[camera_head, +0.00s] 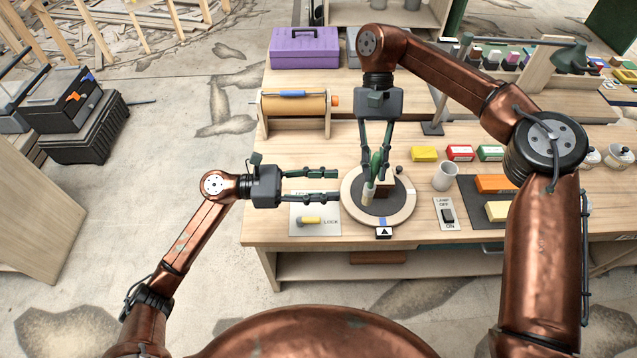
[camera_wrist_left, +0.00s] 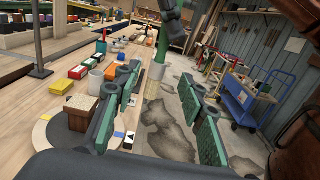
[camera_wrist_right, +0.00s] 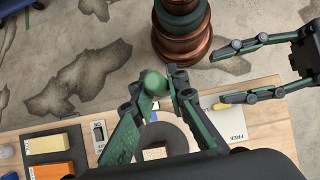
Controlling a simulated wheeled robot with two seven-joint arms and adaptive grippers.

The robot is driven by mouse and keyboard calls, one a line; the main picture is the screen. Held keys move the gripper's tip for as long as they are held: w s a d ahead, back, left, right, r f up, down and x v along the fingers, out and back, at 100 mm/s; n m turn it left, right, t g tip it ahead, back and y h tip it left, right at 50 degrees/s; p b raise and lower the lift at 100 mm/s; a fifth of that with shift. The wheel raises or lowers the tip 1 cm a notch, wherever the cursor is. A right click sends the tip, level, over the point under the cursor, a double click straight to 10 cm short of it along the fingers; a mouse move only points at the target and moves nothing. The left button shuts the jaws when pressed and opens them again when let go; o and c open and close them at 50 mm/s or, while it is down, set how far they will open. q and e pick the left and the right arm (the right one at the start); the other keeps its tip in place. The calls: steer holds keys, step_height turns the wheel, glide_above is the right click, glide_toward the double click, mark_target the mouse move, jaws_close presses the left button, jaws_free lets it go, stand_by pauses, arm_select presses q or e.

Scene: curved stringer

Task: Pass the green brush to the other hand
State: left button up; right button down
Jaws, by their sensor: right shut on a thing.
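The green brush (camera_head: 376,163) has a pale bristle end (camera_head: 368,192) pointing down. My right gripper (camera_head: 375,158) is shut on it above the round turntable (camera_head: 349,215). In the right wrist view the brush's rounded green end (camera_wrist_right: 152,82) sits between the fingers. My left gripper (camera_head: 338,186) is open and empty, its fingers pointing right toward the brush, a little short of it. In the left wrist view the brush (camera_wrist_left: 162,48) hangs beyond and between the open fingers, with its bristles (camera_wrist_left: 153,88) low.
A small brown block (camera_wrist_left: 82,103) sits on the turntable. A LOCK switch panel (camera_head: 313,221) lies below my left gripper. A white mug (camera_head: 445,177), small coloured boxes (camera_head: 460,153) and a lamp switch (camera_head: 447,214) stand right. A wooden roller (camera_head: 294,104) and purple toolbox (camera_head: 304,48) stand behind.

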mark_target(366, 184)
arm_select(q)
steer(key=d, duration=0.6)
steer(key=w+d, duration=0.1)
steer(key=d, duration=0.3)
steer(key=shift+c, duration=0.2)
jaws_close()
arm_select(e)
steer(key=c, duration=1.8)
jaws_free()
